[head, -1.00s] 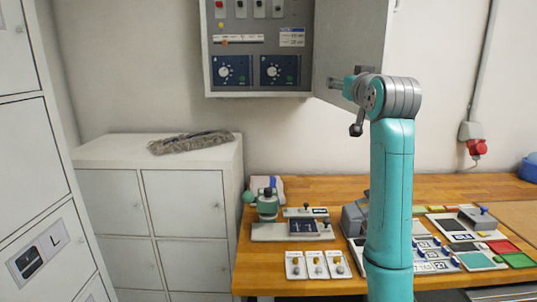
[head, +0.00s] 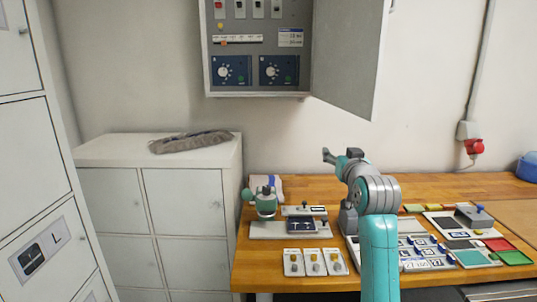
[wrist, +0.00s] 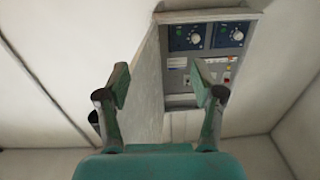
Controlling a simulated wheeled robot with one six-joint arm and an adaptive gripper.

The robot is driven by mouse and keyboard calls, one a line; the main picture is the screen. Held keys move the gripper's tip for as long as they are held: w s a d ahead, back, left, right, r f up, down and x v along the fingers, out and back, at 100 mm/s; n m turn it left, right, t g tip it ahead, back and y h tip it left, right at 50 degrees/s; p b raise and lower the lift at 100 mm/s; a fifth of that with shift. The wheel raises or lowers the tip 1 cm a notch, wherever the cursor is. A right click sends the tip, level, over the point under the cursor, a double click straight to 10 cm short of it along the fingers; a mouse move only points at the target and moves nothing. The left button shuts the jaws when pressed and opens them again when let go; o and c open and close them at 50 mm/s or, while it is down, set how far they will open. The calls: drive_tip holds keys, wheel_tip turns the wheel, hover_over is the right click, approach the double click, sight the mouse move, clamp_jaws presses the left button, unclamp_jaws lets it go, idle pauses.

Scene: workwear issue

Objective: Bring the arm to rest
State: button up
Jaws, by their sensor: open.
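My arm (head: 378,250) rises in the right half of the head view and bends at a grey joint above the workbench. My gripper (head: 328,156) is at its end, pointing left and a little up, below the wall cabinet and apart from it. In the wrist view my gripper (wrist: 161,82) shows two separated fingers with nothing between them. Beyond the fingers the cabinet's panel and open door appear upside down.
The grey control cabinet (head: 258,84) hangs on the wall, its door (head: 350,60) open to the right. The wooden workbench (head: 340,188) holds several small devices and trays. White lockers (head: 187,205) stand at left, a grey cloth-like item (head: 190,141) on top.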

drive_tip(key=s+f, duration=0.6)
drive_tip(key=f, duration=0.5)
drive_tip(key=s+f+g, duration=0.1)
drive_tip(key=s+f, duration=0.5)
drive_tip(key=f, duration=0.5)
drive_tip(key=s+f, duration=0.7)
drive_tip(key=f, duration=0.4)
drive_tip(key=s+f, duration=0.4)
drive_tip(key=s, duration=0.6)
drive_tip(key=s+f+g, duration=0.1)
drive_tip(key=s+f, duration=0.3)
drive_tip(key=s, duration=0.5)
drive_tip(key=s+f, duration=0.3)
drive_tip(key=s, duration=0.7)
drive_tip(key=s+r, duration=0.2)
drive_tip(key=s, duration=0.7)
drive_tip(key=s+r+g, duration=0.1)
drive_tip(key=s+r, duration=0.2)
drive_tip(key=s, duration=0.7)
drive_tip(key=shift+s+a+r+h, duration=0.25)
drive_tip(key=shift+a+r+h, duration=0.05)
drive_tip(key=shift+a+r, duration=0.1)
drive_tip(key=shift+w, duration=0.15)
